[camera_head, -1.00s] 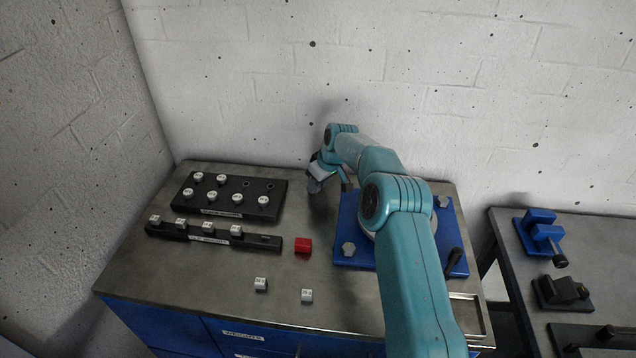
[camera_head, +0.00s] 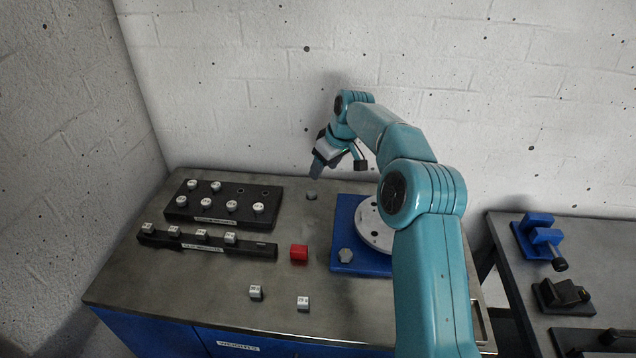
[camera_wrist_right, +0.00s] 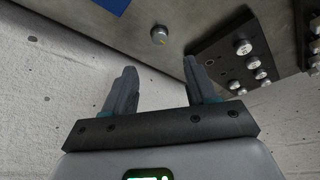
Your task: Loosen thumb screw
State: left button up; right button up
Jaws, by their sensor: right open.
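A small grey knob-like screw (camera_head: 311,195) stands on the bare metal table top; it also shows in the right wrist view (camera_wrist_right: 159,35). My right gripper (camera_head: 338,162) is open and empty in the air above and to the right of it. In the right wrist view its fingers (camera_wrist_right: 160,66) are spread, and the screw lies beyond the gap. A blue base plate (camera_head: 350,208) carries a pale round disc (camera_head: 372,228), partly hidden by my right arm. A grey knob (camera_head: 346,255) sits on the plate's front left. My left gripper is not in view.
A dark rack (camera_head: 222,215) with white-topped weights and a long dark strip (camera_head: 215,246) with cubes stand at the left. A second table (camera_head: 595,245) with fixtures is at the right.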

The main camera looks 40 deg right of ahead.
jog(key=v, duration=0.5)
jog(key=shift+w, duration=0.1)
jog(key=m+g+h+b, duration=0.1)
jog(key=m+h, duration=0.2)
jog(key=m, duration=0.6)
send_near(312, 192)
jog(key=p+x, duration=0.2)
jog(key=x, duration=0.6)
jog(key=shift+a, duration=0.15)
